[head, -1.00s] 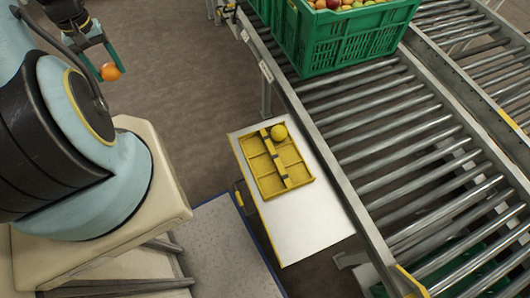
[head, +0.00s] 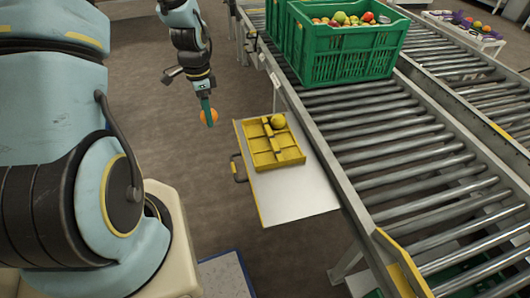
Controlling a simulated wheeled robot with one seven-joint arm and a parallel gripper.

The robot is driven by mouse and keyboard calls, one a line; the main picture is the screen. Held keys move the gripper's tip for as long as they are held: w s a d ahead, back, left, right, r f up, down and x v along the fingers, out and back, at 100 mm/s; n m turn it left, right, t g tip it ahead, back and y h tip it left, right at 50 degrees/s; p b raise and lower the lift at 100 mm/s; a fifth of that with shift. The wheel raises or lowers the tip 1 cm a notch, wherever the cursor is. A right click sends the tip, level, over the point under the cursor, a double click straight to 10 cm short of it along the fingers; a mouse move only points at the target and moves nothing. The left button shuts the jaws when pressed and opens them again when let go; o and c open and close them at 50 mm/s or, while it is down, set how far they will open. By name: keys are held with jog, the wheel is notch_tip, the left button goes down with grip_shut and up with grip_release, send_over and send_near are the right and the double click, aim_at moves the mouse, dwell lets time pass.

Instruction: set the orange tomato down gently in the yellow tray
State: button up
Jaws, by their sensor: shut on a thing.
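The tray lies on a white-topped table and is split into compartments by dividers. A yellow tomato (head: 278,121) sits in its far right compartment. The other compartments look empty.
The white table (head: 300,196) has bare room in front of the tray. A roller conveyor (head: 390,150) runs along its right side. Green crates (head: 345,58) of tomatoes stand on the conveyor at the back. Open floor lies left of the table.

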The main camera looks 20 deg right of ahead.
jog(key=s+d+f+m+b, duration=0.2)
jog(key=d+f+m+b, duration=0.2)
jog(key=d+f+m, duration=0.3)
jog(key=m+b, duration=0.4)
jog(key=m, duration=0.5)
send_over(264, 159)
notch_tip(264, 159, down, 3)
notch_tip(264, 159, down, 4)
jog(key=b, duration=0.5)
jog(key=shift+s+f, duration=0.15)
jog(key=shift+f, duration=0.95)
jog(key=shift+f+b, duration=0.4)
jog(key=shift+f, duration=0.2)
jog(key=o, duration=1)
jog(key=c, duration=0.3)
jog(key=shift+c, duration=0.2)
jog(key=shift+r, duration=0.1)
